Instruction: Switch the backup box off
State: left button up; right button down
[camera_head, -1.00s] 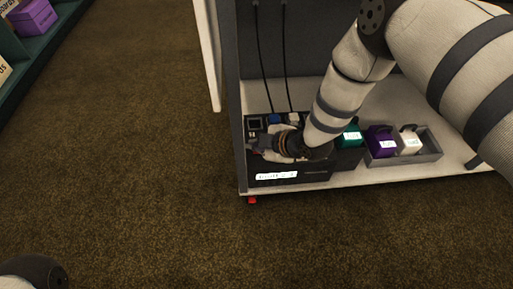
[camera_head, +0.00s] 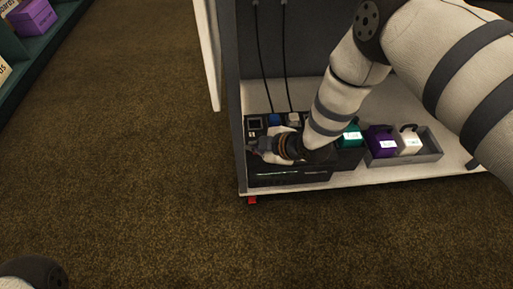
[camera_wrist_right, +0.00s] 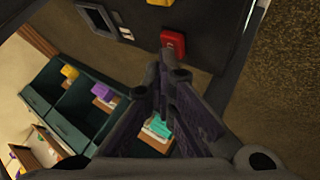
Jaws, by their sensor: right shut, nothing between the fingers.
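The backup box appears to be the black box (camera_head: 290,176) on the low shelf of the cabinet, with a small square screen (camera_head: 255,123) on top. Its front strip is dark, with only a thin faint line. My right gripper (camera_head: 256,145) is over the left part of the box and covers some of its top. In the right wrist view the gripper (camera_wrist_right: 167,68) is shut and empty, its tips at a red switch-like part (camera_wrist_right: 173,41) on a black panel; contact is unclear. The screen (camera_wrist_right: 97,18) shows there too. My left gripper is not in view.
Two black cables (camera_head: 264,60) hang behind. The carpet (camera_head: 150,150) at left is clear.

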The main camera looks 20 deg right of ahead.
jog(key=shift+r+p, duration=0.3)
jog(key=shift+p, duration=0.1)
pick_arm(q)
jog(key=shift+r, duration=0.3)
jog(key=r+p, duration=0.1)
jog(key=p, duration=0.1)
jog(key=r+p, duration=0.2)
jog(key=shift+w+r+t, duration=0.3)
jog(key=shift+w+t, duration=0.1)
pick_arm(e)
notch_tip(320, 180, up, 6)
jog(key=shift+f, duration=0.1)
